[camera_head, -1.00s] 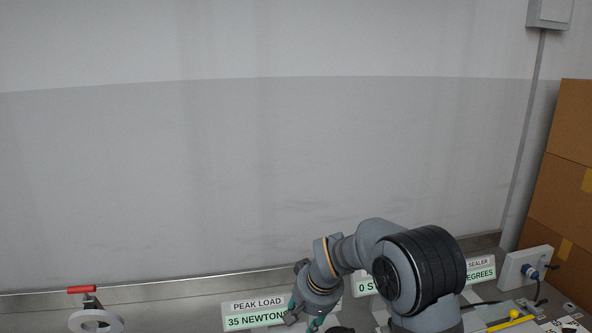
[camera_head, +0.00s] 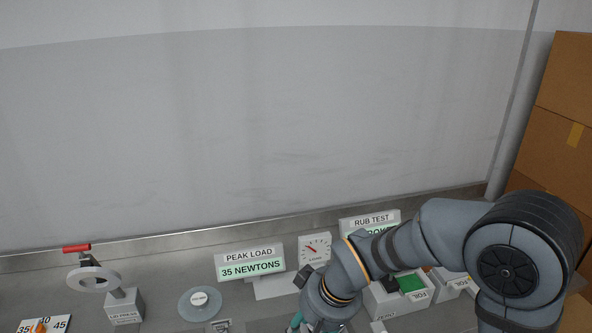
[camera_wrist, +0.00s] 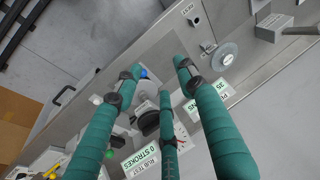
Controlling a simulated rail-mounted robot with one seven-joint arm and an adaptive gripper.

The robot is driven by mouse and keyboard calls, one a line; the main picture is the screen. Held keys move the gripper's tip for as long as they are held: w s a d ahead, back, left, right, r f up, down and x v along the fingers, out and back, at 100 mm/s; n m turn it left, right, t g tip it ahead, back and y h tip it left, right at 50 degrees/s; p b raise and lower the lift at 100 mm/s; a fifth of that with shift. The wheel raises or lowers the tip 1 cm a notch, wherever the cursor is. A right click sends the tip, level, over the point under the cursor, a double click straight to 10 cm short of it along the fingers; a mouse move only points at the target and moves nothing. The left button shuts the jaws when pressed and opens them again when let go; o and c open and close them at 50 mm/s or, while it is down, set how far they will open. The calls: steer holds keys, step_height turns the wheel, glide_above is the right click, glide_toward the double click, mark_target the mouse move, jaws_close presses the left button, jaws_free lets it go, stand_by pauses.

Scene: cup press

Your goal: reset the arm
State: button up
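My gripper (camera_head: 297,322) is at the bottom edge of the head view, with only a bit of its teal fingers showing below the wrist. In the wrist view my gripper (camera_wrist: 157,82) has three teal fingers with dark joints, spread apart with nothing held between them. A black round part (camera_wrist: 148,122) and a white round part show beyond the fingers, over the bench; I cannot tell how far below they are. My arm (camera_head: 420,240) reaches in from the right, bent over the bench.
The lid press (camera_head: 92,279) with a red handle stands at left. The peak load display (camera_head: 250,265) reads 35 newtons; a dial (camera_head: 314,248) stands beside it. The rub test display (camera_head: 370,221) is partly behind my arm. A grey disc (camera_head: 199,304) lies in front. Cardboard boxes (camera_head: 560,130) are stacked at right.

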steer(key=shift+s+d+r+n, duration=0.15)
steer(key=shift+s+r, duration=0.2)
steer(key=shift+s, duration=0.2)
steer(key=shift+s+d+r+n, duration=0.15)
steer(key=shift+s+r, duration=0.2)
steer(key=shift+s, duration=0.2)
steer(key=shift+r+p, duration=0.15)
steer(key=shift+p, duration=0.3)
